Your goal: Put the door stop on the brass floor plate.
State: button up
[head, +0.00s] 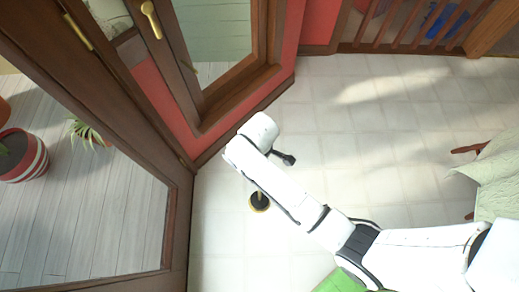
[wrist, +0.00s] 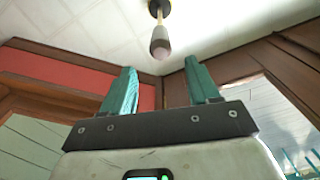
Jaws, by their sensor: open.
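A dark disc with a brass rim lies on the tile floor, seeming to be the brass floor plate (head: 259,207); it shows beside my arm in the head view. In the wrist view a slim post with a pale, rounded end, seeming to be the door stop (wrist: 161,45), stands out from a dark and brass base at the top edge. Whether it rests on the plate or is one piece with it, I cannot tell. My gripper (wrist: 157,66) has its two teal fingers apart and empty, with the post beyond them. My arm hides the fingers in the head view.
A brown-framed glass door (head: 178,225) stands at the left, and a red wall (head: 165,105) meets it in a corner. A draped cloth (head: 497,175) is at the right. A dark knobbed piece (head: 286,158) shows beside my arm. Tile floor at upper right is clear.

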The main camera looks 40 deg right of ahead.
jog(key=shift+r, duration=0.55)
jog(key=s+d+r+m, duration=0.4)
jog(key=s+r, duration=0.1)
jog(key=s, duration=0.3)
jog(key=s+d+r+m+t, duration=0.1)
jog(key=s+d+r+m, duration=0.3)
jog(key=s, duration=0.4)
jog(key=shift+s+r, duration=0.25)
jog(key=shift+r, duration=0.4)
jog(key=shift+a, duration=0.15)
